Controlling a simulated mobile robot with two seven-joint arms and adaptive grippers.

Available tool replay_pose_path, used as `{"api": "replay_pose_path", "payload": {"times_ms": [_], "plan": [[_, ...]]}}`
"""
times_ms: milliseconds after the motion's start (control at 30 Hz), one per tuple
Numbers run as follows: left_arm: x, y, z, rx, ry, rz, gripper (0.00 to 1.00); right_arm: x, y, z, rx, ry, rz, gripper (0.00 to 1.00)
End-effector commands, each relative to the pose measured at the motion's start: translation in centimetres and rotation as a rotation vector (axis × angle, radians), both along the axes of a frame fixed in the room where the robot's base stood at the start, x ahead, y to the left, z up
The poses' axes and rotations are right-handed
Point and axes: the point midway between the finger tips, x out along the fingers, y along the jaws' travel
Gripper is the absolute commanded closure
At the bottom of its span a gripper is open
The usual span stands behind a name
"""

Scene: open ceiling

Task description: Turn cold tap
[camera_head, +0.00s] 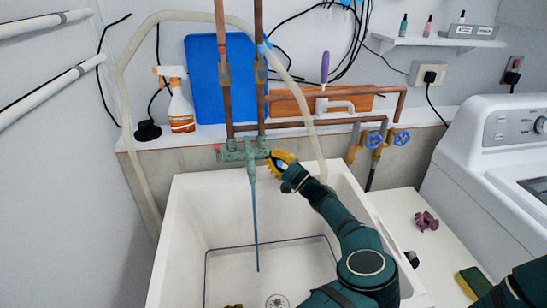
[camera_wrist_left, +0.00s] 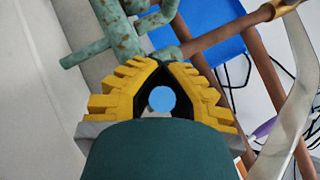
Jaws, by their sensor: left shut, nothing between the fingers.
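The weathered green tap (camera_head: 250,153) is mounted on two copper pipes above the back of the white sink (camera_head: 190,215). A thin blue stream (camera_head: 256,235) runs from its spout down into the sink. One tap handle (camera_head: 218,150) shows at its left end; I cannot tell which side is cold. My left gripper (camera_head: 277,158), with yellow ribbed fingers, is at the right end of the tap and partly hides it. In the left wrist view the left gripper (camera_wrist_left: 160,63) is shut and empty, its tips close to the green tap (camera_wrist_left: 118,35). I cannot tell if they touch.
A blue board (camera_head: 205,75), a spray bottle (camera_head: 179,105) and a beige hose (camera_head: 122,95) stand around the pipes. Blue valves (camera_head: 375,140) are to the right. A white washing machine (camera_head: 460,150) stands at right. The sink basin is mostly clear.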

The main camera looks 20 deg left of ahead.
Motion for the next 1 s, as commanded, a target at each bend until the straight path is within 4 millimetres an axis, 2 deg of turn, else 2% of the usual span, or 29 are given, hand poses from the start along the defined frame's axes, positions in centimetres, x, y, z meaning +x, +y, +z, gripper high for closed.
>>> {"api": "replay_pose_path", "payload": {"times_ms": [167,200,267,300,667,1000], "plan": [[0.2,-0.2,0.0,-0.001,0.001,-0.007,0.98,0.0,0.0,0.0,0.0,0.0,0.0,0.53],[0.2,-0.2,0.0,-0.001,0.001,-0.007,0.84,0.0,0.0,0.0,0.0,0.0,0.0,0.53],[0.1,-0.2,0.0,0.0,0.002,-0.006,0.63,0.0,0.0,0.0,0.0,0.0,0.0,0.53],[0.1,-0.2,0.0,-0.001,0.001,-0.005,0.57,0.0,0.0,0.0,0.0,0.0,0.0,0.53],[0.0,-0.5,-0.1,0.0,0.001,-0.003,0.57,0.0,0.0,0.0,0.0,0.0,0.0,0.53],[-1.2,-5.0,-2.0,-0.001,0.002,-0.006,0.57,0.0,0.0,0.0,0.0,0.0,0.0,0.53]]}}
